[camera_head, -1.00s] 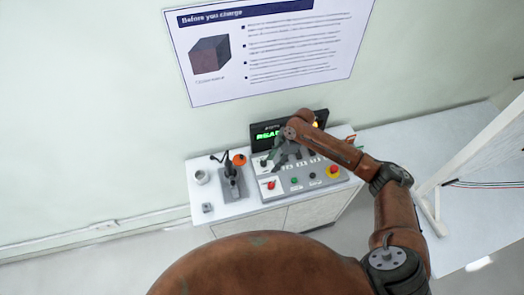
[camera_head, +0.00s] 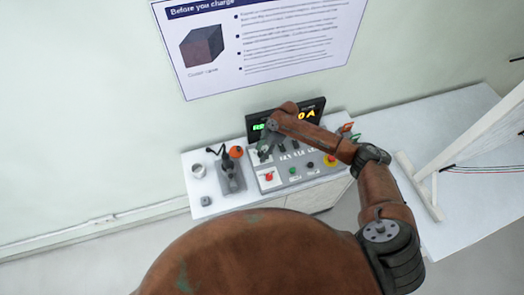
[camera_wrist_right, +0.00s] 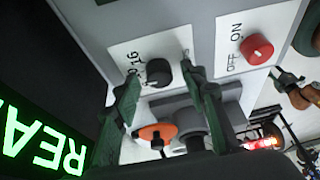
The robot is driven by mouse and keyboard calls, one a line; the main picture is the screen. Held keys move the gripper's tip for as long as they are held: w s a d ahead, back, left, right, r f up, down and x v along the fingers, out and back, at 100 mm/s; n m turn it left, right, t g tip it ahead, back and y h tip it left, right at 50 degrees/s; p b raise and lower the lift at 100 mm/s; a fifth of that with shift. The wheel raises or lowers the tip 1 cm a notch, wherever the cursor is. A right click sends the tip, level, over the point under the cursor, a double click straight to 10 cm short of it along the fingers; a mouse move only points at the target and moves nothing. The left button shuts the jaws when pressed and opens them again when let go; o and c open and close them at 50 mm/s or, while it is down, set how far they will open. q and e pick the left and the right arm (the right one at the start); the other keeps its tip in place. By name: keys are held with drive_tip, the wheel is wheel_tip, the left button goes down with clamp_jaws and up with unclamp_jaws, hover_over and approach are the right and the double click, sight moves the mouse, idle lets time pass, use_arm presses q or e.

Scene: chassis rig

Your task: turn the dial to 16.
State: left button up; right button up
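The dial (camera_wrist_right: 158,72) is a small black knob on a white label in the right wrist view. The label reads "16" beside it; the other marks are partly hidden. My right gripper (camera_wrist_right: 160,72) is open, with one green finger on each side of the dial. I cannot tell whether the fingers touch it. In the head view my right gripper (camera_head: 264,152) is over the left back part of the grey control panel (camera_head: 312,180) and hides the dial. My left gripper is not in view.
A red ON/OFF knob (camera_wrist_right: 257,49) sits near the dial. The black display (camera_head: 318,108) behind the panel shows green letters and an orange "0A", partly covered by my right arm.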

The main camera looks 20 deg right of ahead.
drive_tip(key=c, duration=0.7)
clamp_jaws()
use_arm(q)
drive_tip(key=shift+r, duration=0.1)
